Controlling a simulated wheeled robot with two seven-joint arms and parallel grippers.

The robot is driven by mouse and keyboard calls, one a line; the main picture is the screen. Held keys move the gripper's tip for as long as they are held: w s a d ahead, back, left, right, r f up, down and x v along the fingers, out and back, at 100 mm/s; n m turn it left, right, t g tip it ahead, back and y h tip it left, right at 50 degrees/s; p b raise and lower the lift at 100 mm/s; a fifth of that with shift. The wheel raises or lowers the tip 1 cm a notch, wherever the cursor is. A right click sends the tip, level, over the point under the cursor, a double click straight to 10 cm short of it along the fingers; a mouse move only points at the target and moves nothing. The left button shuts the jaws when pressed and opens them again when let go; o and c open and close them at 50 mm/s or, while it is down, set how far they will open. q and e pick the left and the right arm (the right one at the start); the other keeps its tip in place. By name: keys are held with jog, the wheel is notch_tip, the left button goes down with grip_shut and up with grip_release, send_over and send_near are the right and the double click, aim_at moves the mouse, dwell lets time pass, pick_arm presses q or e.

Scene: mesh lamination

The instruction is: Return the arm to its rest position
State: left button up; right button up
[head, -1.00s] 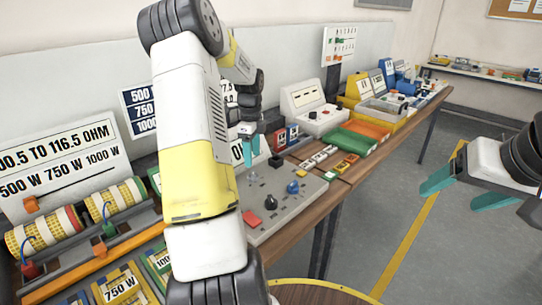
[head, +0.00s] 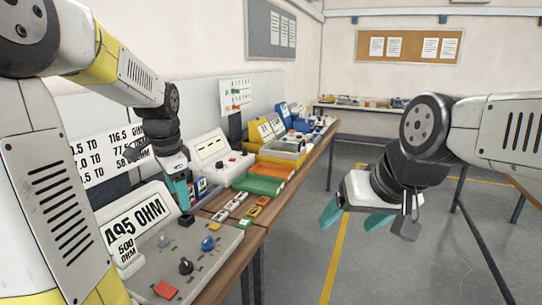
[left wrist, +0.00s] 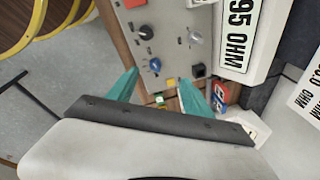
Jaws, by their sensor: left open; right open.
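My left gripper (head: 179,193) is at the left over the workbench, just beyond the grey control panel (head: 200,266). Its teal fingers point down, and in the left wrist view (left wrist: 156,92) they stand apart with nothing between them. The panel carries a red block, a black knob and a blue knob, which also show in the left wrist view. My right gripper (head: 350,214) hangs over open floor at the right, its teal fingers apart and empty.
A white console (head: 215,153), a green tray (head: 259,184) and an orange tray (head: 270,168) sit farther along the wooden bench. The grey floor (head: 380,260) right of the bench is clear. Yellow-rimmed round wooden things (left wrist: 40,20) show in the left wrist view.

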pick_arm(q)
jog(key=s+d+r+n+t+h, duration=0.1)
jog(key=s+d+n, duration=0.3)
jog(key=s, duration=0.4)
jog(key=s+d+r+n+t+h, duration=0.1)
jog(key=s+d+r+n+t, duration=0.1)
jog(key=s+d+n, duration=0.3)
jog(key=s, duration=0.3)
jog(key=shift+s+d+r+t+h, duration=0.3)
jog(key=shift+s+d+r, duration=0.05)
jog(key=shift+s+d, duration=0.05)
